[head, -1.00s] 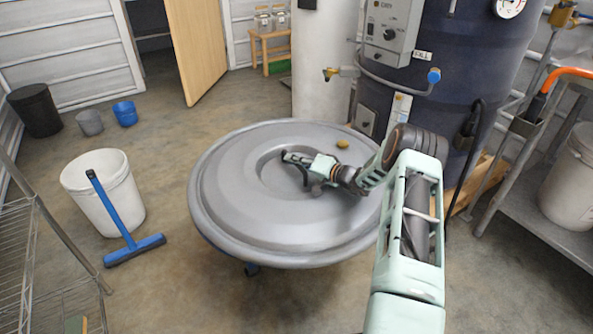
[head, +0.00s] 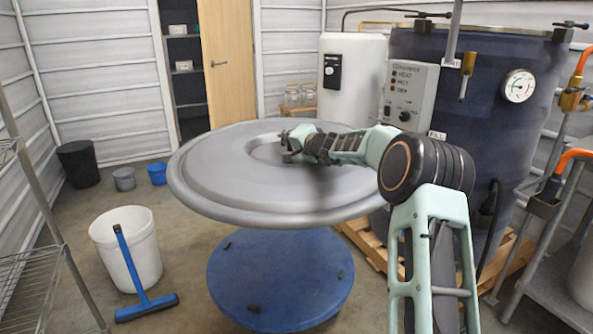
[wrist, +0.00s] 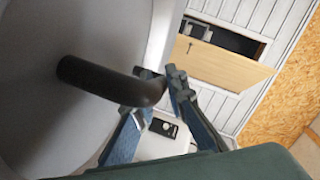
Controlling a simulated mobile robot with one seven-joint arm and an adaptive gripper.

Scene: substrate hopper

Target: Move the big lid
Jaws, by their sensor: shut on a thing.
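The big grey round lid (head: 215,185) is in the air above the blue round drum or base (head: 280,285), with a clear gap between them in the head view. My gripper (head: 290,145) is over the lid's middle, shut on its handle. In the wrist view the black bent handle (wrist: 110,82) runs from the lid's grey face (wrist: 40,130) to between my gripper's fingers (wrist: 160,100). The lid looks nearly level. Its underside is hidden.
A white bucket (head: 140,250) and a blue squeegee (head: 130,270) are at the left, beside a wire rack (head: 35,270). A dark blue boiler (head: 455,110) on a pallet and a white tank (head: 350,80) stand behind right. An open wooden door (head: 228,65) is at the back.

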